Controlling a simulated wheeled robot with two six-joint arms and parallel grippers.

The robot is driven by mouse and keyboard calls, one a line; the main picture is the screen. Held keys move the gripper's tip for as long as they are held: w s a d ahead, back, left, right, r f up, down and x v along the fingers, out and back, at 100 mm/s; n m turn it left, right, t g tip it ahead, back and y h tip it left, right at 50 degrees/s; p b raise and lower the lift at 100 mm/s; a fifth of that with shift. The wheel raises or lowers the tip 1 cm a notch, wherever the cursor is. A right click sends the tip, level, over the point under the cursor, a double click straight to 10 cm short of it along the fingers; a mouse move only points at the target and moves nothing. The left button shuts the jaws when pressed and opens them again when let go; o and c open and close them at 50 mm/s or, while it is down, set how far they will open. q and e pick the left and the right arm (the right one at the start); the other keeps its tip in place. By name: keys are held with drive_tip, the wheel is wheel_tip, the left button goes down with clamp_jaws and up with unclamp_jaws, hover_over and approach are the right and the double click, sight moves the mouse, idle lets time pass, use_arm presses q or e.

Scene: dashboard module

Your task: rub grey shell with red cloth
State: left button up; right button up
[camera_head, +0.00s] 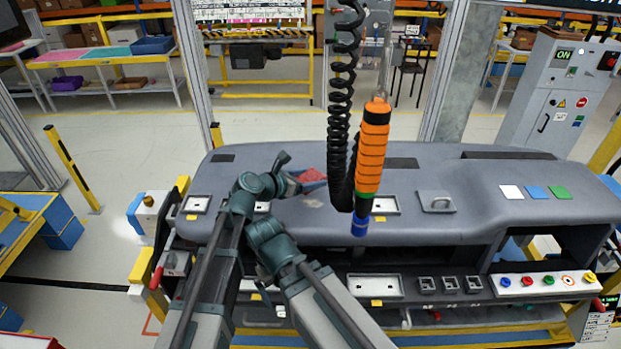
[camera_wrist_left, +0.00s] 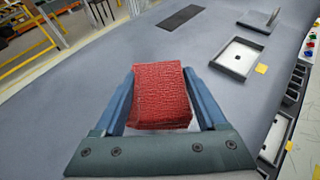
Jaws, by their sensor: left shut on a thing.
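The grey shell (camera_head: 290,222) is the long curved top of the dashboard module, and its smooth surface also fills much of the left wrist view (camera_wrist_left: 225,110). My left gripper (camera_head: 313,182) is over the shell's left-middle part. It is shut on the red cloth (camera_head: 312,174), a thick folded pad that sits between the blue fingers in the left wrist view (camera_wrist_left: 160,95). The cloth is at or just above the shell; I cannot tell whether it touches. A faint pale patch shows on the shell just in front of the gripper. I cannot make out my right gripper.
An orange-handled tool (camera_head: 373,150) hangs on a black coiled cable (camera_head: 342,90) just right of my gripper. A raised grey handle (camera_head: 435,201) and white-framed recesses stand on the shell. Colored squares (camera_head: 536,192) lie at its right. The shell between the cloth and its back edge is clear.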

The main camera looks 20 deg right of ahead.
use_arm(q)
drive_tip(key=shift+r, duration=0.45)
use_arm(e)
drive_tip(key=shift+r, duration=0.45)
use_arm(q)
wheel_tip(320, 180, up, 3)
drive_tip(key=p, duration=0.3)
drive_tip(key=shift+r, duration=0.1)
use_arm(e)
wheel_tip(320, 180, up, 3)
use_arm(q)
drive_tip(key=shift+w, duration=0.1)
